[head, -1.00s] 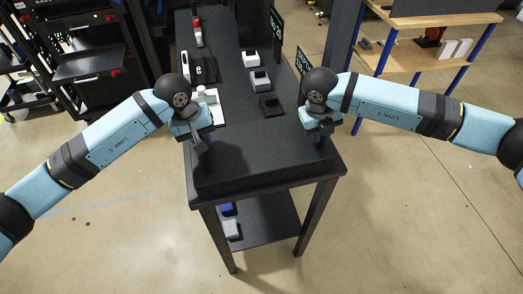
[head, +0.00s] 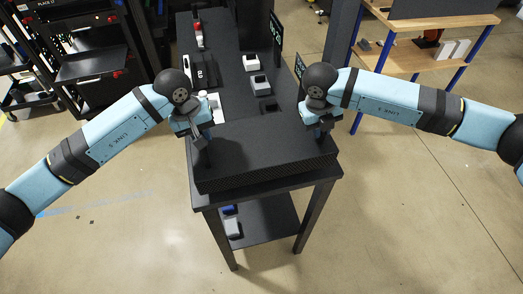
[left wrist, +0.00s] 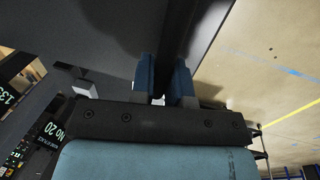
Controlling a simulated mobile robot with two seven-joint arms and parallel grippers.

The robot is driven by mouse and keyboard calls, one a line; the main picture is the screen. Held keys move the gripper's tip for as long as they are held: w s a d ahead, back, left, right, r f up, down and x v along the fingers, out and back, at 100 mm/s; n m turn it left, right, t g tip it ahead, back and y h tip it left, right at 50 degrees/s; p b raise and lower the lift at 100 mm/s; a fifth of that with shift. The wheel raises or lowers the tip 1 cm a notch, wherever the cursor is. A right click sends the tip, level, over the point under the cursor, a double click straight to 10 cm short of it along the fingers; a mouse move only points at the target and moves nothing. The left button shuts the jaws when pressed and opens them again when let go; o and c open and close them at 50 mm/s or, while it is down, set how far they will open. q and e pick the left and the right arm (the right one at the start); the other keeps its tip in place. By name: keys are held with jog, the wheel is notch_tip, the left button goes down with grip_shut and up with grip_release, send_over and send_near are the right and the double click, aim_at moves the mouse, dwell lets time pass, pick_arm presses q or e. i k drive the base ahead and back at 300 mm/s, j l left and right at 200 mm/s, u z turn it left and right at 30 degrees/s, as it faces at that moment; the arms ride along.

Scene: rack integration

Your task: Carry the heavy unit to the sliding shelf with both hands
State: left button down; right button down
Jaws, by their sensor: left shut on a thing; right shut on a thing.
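The heavy unit (head: 262,152) is a wide, flat black box with a meshed front face, over the near end of the black table in the head view. My left gripper (head: 206,152) is shut on its left side, and my right gripper (head: 321,132) is shut on its right side. The unit looks level and slightly above the tabletop. In the left wrist view the two blue fingers (left wrist: 164,82) close on the unit's dark edge. A black rack (head: 88,66) with shelves stands at the upper left; I cannot tell which shelf slides.
Small devices (head: 250,62) and a black case (head: 204,72) lie on the table (head: 225,40) behind the unit. Its lower shelf (head: 268,222) holds blue and grey boxes. A wooden bench (head: 432,55) stands at the upper right. The floor on both sides is open.

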aim_at(93, 63)
jog(key=k, duration=0.6)
jog(key=j+u, duration=0.1)
jog(key=u, duration=1.8)
jog(key=i, duration=0.65)
jog(key=i+j+z, duration=0.1)
jog(key=i, duration=0.5)
